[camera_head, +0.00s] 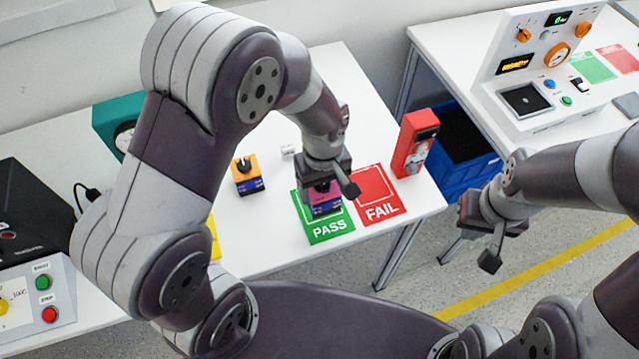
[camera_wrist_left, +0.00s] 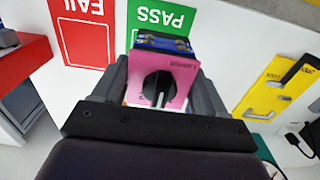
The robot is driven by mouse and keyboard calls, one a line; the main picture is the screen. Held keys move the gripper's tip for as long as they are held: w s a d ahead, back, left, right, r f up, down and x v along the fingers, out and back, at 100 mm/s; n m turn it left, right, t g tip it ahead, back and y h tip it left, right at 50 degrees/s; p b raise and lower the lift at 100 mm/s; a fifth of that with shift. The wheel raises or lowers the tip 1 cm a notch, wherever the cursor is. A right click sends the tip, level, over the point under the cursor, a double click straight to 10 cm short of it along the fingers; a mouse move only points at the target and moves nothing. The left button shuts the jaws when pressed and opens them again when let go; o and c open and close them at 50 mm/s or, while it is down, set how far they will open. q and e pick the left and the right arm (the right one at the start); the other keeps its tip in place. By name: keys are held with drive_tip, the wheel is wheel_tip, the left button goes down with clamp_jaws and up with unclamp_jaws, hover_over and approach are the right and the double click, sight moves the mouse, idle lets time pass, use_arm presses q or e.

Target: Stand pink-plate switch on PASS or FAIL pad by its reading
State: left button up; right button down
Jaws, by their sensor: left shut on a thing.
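The pink-plate switch (camera_wrist_left: 176,71) has a black knob and a blue body; in the head view only its lower part (camera_head: 325,207) shows under the gripper. My left gripper (camera_head: 322,186) is shut on it, one finger on each side in the left wrist view (camera_wrist_left: 160,88). The switch is upright at the green PASS pad (camera_head: 329,231); whether its base touches the pad is unclear. The red FAIL pad (camera_head: 383,211) lies empty beside it. My right gripper (camera_head: 488,236) hangs away from the table at the right; its opening is not clear.
An orange-plate switch (camera_head: 245,172) and a small white block (camera_head: 288,151) stand left of the pads. A red device (camera_head: 414,145) stands behind FAIL. A yellow holder (camera_wrist_left: 277,85) lies to the side. A second table has a test console (camera_head: 530,72).

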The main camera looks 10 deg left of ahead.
use_arm(q)
drive_tip(key=w+f, duration=0.1)
drive_tip(key=f, duration=0.1)
drive_tip(key=w+a+f, duration=0.1)
drive_tip(key=w+f, duration=0.1)
drive_tip(key=f, duration=0.1)
drive_tip(key=shift+w+a+f, duration=0.1)
drive_tip(key=shift+a+f, duration=0.2)
drive_tip(key=shift+f, duration=0.05)
drive_tip(key=shift+w+f, duration=0.2)
drive_tip(key=shift+f, duration=0.05)
drive_tip(key=shift+s+f, duration=0.1)
drive_tip(key=shift+f, duration=0.15)
drive_tip(key=o, duration=1.2)
drive_tip(key=shift+r, duration=0.1)
wheel_tip(320, 180, up, 12)
drive_tip(key=f, duration=0.1)
drive_tip(key=s+a+r+m+t, duration=0.1)
drive_tip(key=s+a+r+m, duration=0.1)
drive_tip(key=s+a+m, duration=0.5)
drive_tip(key=shift+s+a, duration=0.15)
drive_tip(key=shift+s, duration=0.6)
